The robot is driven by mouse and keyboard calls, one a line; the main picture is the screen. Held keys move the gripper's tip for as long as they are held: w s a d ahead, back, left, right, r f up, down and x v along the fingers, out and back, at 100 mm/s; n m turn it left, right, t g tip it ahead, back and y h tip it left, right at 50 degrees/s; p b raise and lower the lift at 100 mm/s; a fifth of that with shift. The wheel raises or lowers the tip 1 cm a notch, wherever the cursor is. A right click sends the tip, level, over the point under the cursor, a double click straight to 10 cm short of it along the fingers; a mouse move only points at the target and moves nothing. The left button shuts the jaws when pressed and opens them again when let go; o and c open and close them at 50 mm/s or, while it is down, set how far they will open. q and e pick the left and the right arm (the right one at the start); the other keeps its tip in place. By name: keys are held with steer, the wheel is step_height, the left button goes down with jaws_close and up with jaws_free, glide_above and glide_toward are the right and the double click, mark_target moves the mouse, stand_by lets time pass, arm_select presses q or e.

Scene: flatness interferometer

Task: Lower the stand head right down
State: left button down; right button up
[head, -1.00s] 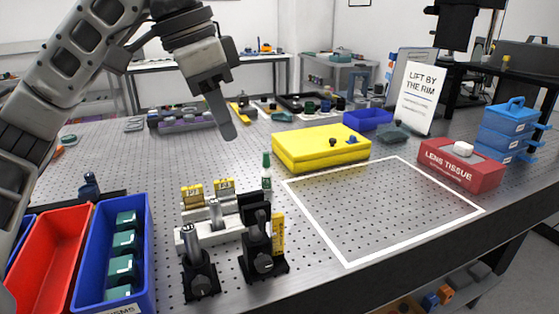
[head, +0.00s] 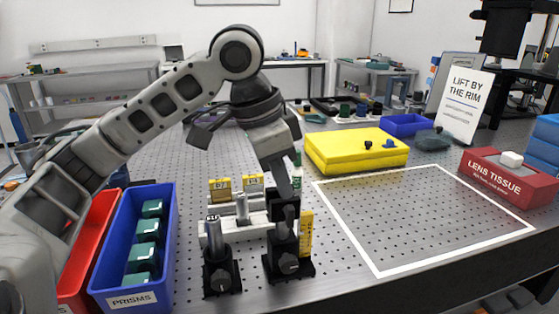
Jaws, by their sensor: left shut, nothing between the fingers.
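The stand is a black post on a black base (head: 289,265), with a yellow scale (head: 306,233) upright on its right side. Its black block-like head (head: 286,207) is at the top, in front of a pale rail. My left gripper (head: 284,193) points down with its fingers shut and empty. Its tips overlap the top of the stand head in this view; I cannot tell whether they touch it. The gripper hides part of the green-capped bottle behind. My right gripper is not in view.
A shorter post holder (head: 220,270) stands left of the stand. A blue prism bin (head: 168,245) and a red bin (head: 82,262) are further left. A yellow case (head: 345,158) lies behind right. The white-outlined area (head: 420,220) is clear. A lens tissue box (head: 508,180) is at right.

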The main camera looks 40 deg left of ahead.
mark_target(278, 202)
arm_select(q)
steer(key=shift+f, duration=0.25)
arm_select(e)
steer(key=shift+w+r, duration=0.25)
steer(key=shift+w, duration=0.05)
arm_select(q)
step_height(278, 202, down, 4)
steer(key=shift+f+p, duration=0.25)
steer(key=shift+p, duration=0.3)
steer(key=shift+f, duration=0.3)
steer(key=shift+s+f, duration=0.15)
steer(key=shift+f, duration=0.05)
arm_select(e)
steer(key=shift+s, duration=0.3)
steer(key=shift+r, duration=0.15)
